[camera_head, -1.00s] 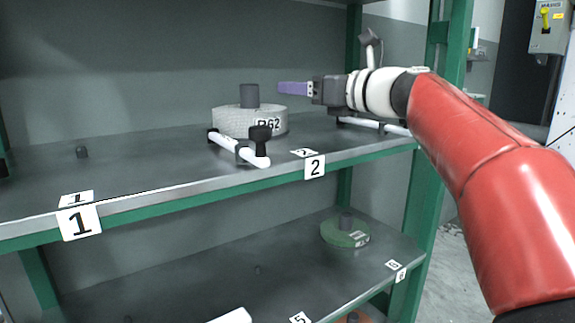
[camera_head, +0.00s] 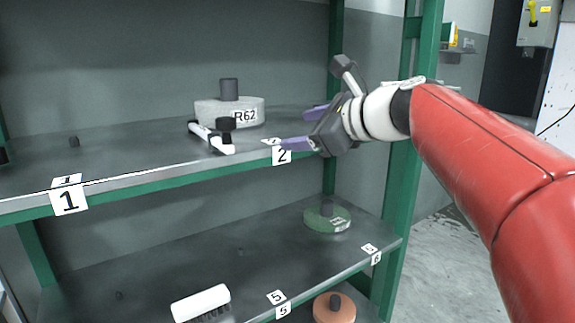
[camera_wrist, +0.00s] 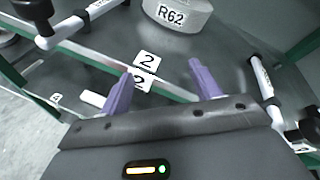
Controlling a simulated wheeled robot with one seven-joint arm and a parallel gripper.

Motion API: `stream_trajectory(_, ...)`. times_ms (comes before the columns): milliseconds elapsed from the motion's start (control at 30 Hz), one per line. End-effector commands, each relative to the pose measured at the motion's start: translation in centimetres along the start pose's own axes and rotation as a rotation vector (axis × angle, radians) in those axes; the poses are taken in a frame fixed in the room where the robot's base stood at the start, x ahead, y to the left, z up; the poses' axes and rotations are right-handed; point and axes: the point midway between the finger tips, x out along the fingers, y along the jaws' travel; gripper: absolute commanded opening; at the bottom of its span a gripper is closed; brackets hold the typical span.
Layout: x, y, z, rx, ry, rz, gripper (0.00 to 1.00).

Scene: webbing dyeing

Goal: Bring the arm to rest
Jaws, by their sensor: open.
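My gripper (camera_head: 304,128) is open and empty, its two purple fingers spread apart. In the head view it is at the front edge of the upper shelf, right of the label 2 (camera_head: 282,156). In the wrist view my gripper (camera_wrist: 158,85) faces the shelf edge, with the label 2 (camera_wrist: 147,60) beyond and between its fingers. My red and white arm reaches in from the right, bent and raised. A pale round webbing roll marked R62 (camera_head: 228,112) stands on the upper shelf, left of my gripper and apart from it.
The upper shelf (camera_head: 110,150) also holds a white bar with black ends (camera_head: 202,131). A green post (camera_head: 404,170) stands close to my arm.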

Motion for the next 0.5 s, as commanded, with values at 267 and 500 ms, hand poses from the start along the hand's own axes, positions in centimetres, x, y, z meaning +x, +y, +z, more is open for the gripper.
stream_trajectory(267, -4.6, 9.1, -7.0, -0.638, 0.301, 0.19, 0.64)
stream_trajectory(500, -12.7, 19.4, -17.3, -1.439, 0.497, 0.659, 0.64)
